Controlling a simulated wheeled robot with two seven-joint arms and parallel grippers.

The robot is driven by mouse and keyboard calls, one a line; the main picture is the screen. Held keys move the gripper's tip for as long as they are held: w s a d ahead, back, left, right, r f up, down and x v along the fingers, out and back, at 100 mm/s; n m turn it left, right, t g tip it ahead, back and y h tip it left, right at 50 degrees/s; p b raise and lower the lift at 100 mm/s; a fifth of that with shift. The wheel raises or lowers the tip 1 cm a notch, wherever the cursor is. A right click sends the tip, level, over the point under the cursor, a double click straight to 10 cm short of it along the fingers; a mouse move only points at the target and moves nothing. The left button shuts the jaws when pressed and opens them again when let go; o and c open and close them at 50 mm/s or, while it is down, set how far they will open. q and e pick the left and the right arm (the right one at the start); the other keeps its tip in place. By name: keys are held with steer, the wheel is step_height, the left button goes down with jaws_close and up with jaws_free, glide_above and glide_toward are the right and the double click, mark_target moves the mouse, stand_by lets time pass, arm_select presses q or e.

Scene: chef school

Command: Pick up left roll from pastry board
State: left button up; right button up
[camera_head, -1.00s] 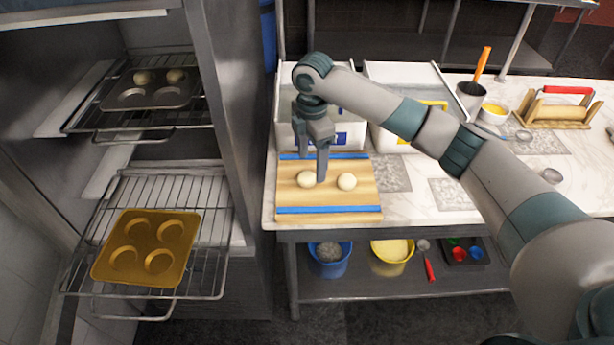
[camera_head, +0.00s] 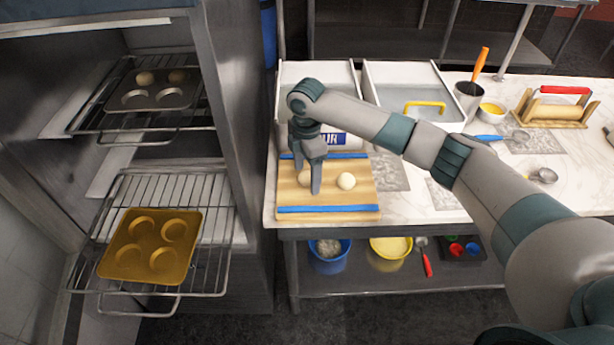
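The pastry board (camera_head: 350,200) is light wood with blue strips along its front and back edges, on the marble counter. The left roll (camera_head: 304,179) is a pale ball of dough on the board, partly hidden by my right gripper. A second pale roll (camera_head: 346,181) sits to its right, clear of the gripper. My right gripper (camera_head: 307,184) points down at the left roll, with its fingers apart on either side of it. I cannot tell whether the fingers touch the roll. My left gripper is not in view.
White bins (camera_head: 400,88) stand behind the board. An oven rack at the left holds a golden mold tray (camera_head: 152,246) with empty cups; a darker tray (camera_head: 150,92) with two rolls is above. A rolling pin (camera_head: 560,110) lies far right.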

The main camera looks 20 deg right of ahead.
mark_target(308, 171)
steer(key=c, duration=1)
steer(key=shift+r, duration=0.15)
steer(key=shift+r+b, duration=0.25)
steer(key=shift+b, duration=0.05)
step_height(308, 171, up, 3)
steer(key=shift+d+r+b, duration=0.1)
steer(key=shift+b, duration=0.85)
steer(key=shift+s+d+r+b, duration=0.55)
steer(key=shift+s+d+r, duration=0.65)
steer(key=shift+d, duration=0.3)
steer(key=shift+s+d+r+b, duration=0.6)
steer(key=shift+s+d+r, duration=0.55)
steer(key=shift+d, duration=0.4)
steer(key=shift+s+d+r+b, duration=0.55)
steer(key=shift+s+d+r, duration=0.65)
steer(key=shift+d, duration=0.3)
